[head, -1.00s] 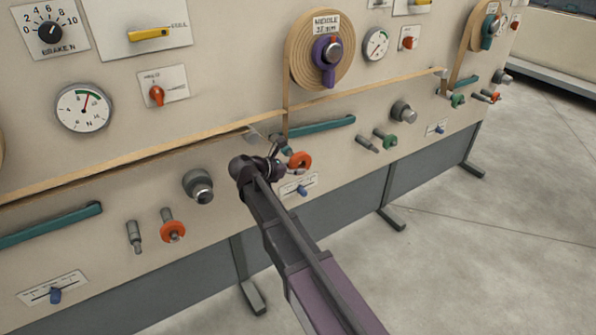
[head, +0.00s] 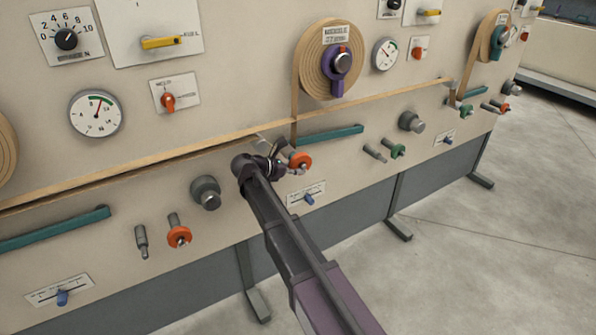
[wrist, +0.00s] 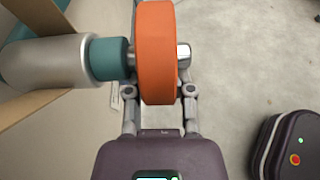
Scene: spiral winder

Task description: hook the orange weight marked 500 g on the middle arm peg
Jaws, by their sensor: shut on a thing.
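An orange weight, a thick disc, shows in the wrist view (wrist: 157,55) and in the head view (head: 301,160). My gripper (head: 289,160) is shut on it, with a finger at each face in the wrist view (wrist: 159,62). No 500 g mark is readable. The middle teal arm (head: 332,135) slopes down to the left on the panel, and its left end lies near the weight. In the wrist view a teal end piece (wrist: 108,60) is close to the disc's left face. I cannot tell whether a peg passes through the weight.
A silver cylinder (wrist: 50,62) and tan tape (wrist: 28,108) are close left of the weight in the wrist view. Another orange weight (head: 179,236) and a green weight (head: 398,151) hang on panel pegs. A blue slider (head: 309,199) is below my gripper. The floor in front is clear.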

